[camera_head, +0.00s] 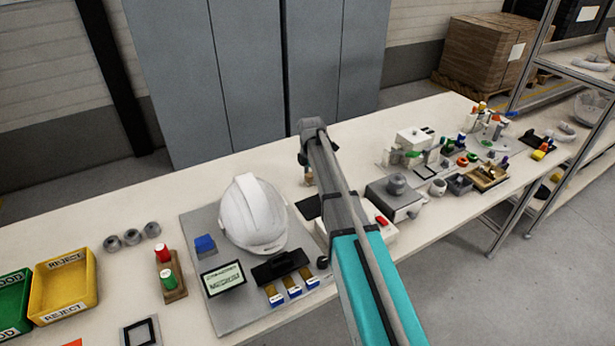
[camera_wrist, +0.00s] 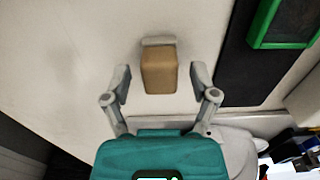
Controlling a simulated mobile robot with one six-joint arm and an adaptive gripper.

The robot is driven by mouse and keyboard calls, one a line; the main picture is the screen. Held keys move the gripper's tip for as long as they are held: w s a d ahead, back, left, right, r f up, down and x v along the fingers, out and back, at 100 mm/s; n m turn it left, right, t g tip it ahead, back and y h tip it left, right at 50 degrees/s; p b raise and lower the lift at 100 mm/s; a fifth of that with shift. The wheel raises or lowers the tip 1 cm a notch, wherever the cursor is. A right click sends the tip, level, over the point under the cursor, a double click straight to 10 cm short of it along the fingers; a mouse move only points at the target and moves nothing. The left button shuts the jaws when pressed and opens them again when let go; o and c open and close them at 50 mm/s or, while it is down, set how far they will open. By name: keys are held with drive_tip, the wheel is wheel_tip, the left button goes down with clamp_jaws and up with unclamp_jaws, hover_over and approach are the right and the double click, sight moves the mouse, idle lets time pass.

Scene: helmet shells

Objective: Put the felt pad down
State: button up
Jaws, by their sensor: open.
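A tan block with a grey strip along its far edge, which looks like the felt pad (camera_wrist: 159,72), is in the wrist view on the pale table top. My gripper (camera_wrist: 160,80) is open, with one finger on each side of the block and a visible gap at both sides. In the head view my arm reaches over the bench and hides most of this spot. A small tan piece (camera_head: 308,176) shows beside my gripper there, probably the same block. I cannot tell whether the block touches the table fully.
A white helmet (camera_head: 253,213) stands on a grey board left of my arm. A grey box with a knob (camera_head: 394,201) is close on the right. In the wrist view a dark panel (camera_wrist: 252,75) with a green frame (camera_wrist: 262,42) lies right of the block. Bare table lies left.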

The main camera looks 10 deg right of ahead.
sight(311, 176)
drive_tip(key=shift+r, duration=0.2)
wheel_tip(311, 176, up, 12)
drive_tip(key=p, duration=1.2)
idle(0.7)
drive_tip(key=s+a+m, duration=0.1)
drive_tip(key=s+m, duration=2)
drive_tip(key=s, duration=0.7)
drive_tip(key=shift+s+m, duration=0.3)
drive_tip(key=shift+s, duration=0.1)
